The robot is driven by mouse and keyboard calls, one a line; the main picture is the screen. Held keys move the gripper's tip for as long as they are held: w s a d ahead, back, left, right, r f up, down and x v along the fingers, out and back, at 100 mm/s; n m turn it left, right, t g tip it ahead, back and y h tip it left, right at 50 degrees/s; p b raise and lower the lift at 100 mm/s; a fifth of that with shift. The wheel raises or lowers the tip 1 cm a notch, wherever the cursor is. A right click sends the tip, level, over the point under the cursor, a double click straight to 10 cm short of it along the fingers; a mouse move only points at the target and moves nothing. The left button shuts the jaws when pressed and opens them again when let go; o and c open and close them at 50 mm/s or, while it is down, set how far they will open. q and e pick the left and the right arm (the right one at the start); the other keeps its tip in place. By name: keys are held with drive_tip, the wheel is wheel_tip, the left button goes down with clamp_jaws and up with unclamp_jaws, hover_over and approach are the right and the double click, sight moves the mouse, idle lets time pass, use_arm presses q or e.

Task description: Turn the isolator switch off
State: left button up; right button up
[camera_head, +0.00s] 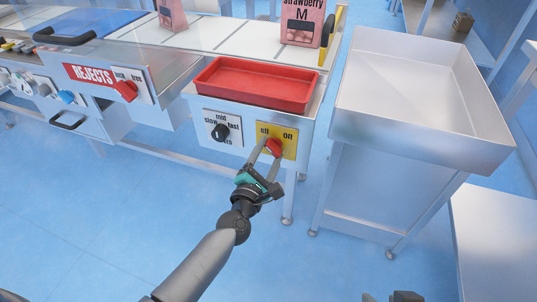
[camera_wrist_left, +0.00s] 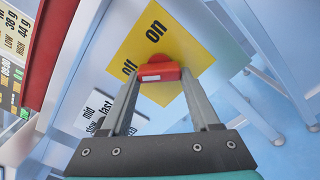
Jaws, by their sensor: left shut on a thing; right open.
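The isolator switch is a red knob (camera_head: 274,147) on a yellow plate (camera_head: 288,140) marked "off" and "on", on the front of the conveyor cabinet. My left gripper (camera_head: 269,150) is shut on the red knob. In the left wrist view, the knob (camera_wrist_left: 165,80) sits between the fingertips, with a white mark on its face. The "off" and "on" words show on the plate (camera_wrist_left: 160,35). I cannot tell exactly which word the knob points at. My right gripper (camera_head: 391,297) is only partly in view at the bottom edge, open, away from the switch.
A black speed knob (camera_head: 220,132) on a white plate is left of the switch. A red tray (camera_head: 258,82) sits above it. A red rejects knob (camera_head: 125,90) is further left. A metal bin (camera_head: 425,135) stands right. Pink pouches (camera_head: 301,22) are on the belt.

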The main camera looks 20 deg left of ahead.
drive_tip(key=shift+w+a+f, duration=0.1)
drive_tip(key=shift+w+a, duration=0.05)
idle(0.3)
use_arm(q)
drive_tip(key=o, duration=1.4)
drive_tip(key=shift+c, duration=0.2)
drive_tip(key=s+p, duration=0.2)
drive_tip(key=s, duration=1.3)
drive_tip(key=shift+s+a+p, duration=0.15)
drive_tip(key=shift+a+p, duration=0.1)
drive_tip(key=shift+p, duration=0.05)
use_arm(e)
drive_tip(key=shift+g+h, duration=0.3)
drive_tip(key=shift+g, duration=0.5)
drive_tip(key=f, duration=0.1)
drive_tip(key=d+f, duration=0.1)
drive_tip(key=s+f, duration=0.1)
drive_tip(key=f, duration=0.1)
drive_tip(key=shift+s+d, duration=0.1)
drive_tip(key=shift+d, duration=0.05)
use_arm(q)
drive_tip(key=shift+d, duration=0.1)
use_arm(e)
drive_tip(key=shift+r, duration=0.1)
